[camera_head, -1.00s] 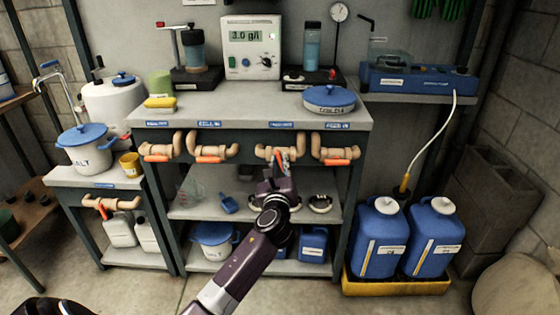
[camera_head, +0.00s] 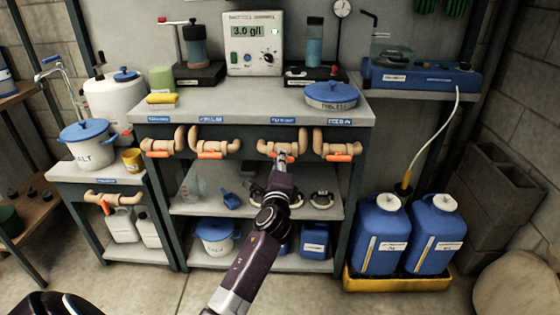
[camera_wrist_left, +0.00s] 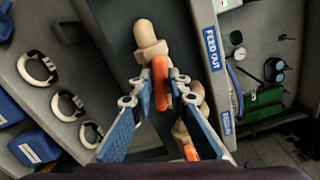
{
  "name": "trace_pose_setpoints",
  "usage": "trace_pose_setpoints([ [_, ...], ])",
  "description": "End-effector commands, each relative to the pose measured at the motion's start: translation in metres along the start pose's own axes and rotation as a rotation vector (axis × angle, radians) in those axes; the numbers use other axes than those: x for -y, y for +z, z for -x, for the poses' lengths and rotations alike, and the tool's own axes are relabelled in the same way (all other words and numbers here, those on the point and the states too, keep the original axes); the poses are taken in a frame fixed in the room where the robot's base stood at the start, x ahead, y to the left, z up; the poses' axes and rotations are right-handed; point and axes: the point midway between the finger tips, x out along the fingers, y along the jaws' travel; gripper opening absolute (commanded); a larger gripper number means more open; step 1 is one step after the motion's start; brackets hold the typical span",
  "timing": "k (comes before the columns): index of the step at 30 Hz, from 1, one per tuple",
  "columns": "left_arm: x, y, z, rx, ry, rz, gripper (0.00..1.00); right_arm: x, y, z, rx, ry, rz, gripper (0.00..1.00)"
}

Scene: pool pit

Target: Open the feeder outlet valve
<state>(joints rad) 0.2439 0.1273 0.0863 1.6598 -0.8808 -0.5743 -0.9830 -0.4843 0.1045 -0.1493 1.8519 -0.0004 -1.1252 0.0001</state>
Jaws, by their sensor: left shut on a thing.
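The feeder outlet valve (camera_head: 268,147) is a tan pipe fitting under the front edge of the bench, below a blue label (camera_head: 283,120). In the left wrist view that label reads FEED OUT (camera_wrist_left: 213,48). The valve's orange lever (camera_wrist_left: 161,88) lies roughly along its pipe there. My left gripper (camera_head: 283,158) reaches up to the valve from below. Its blue fingers (camera_wrist_left: 160,92) stand either side of the orange lever and are shut on it. In the head view the gripper hides part of the lever. My right gripper is not in view.
Similar valves with orange levers stand to the left (camera_head: 213,150) and right (camera_head: 335,150) under the same edge. Below is a shelf (camera_head: 215,205) with a blue scoop and black-and-white rings. Blue canisters (camera_head: 382,235) stand in a yellow tray at right.

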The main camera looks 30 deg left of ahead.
Motion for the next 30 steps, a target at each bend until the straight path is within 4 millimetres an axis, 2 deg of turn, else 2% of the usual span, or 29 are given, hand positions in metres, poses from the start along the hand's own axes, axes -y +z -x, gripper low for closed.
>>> trace_pose_setpoints([
  [12,-0.004,-0.001,0.0,0.0,0.004,0.265,0.0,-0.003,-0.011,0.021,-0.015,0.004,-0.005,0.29],
  [30,-0.004,-0.001,0.0,0.001,0.004,0.335,0.0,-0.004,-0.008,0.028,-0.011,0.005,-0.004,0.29],
])
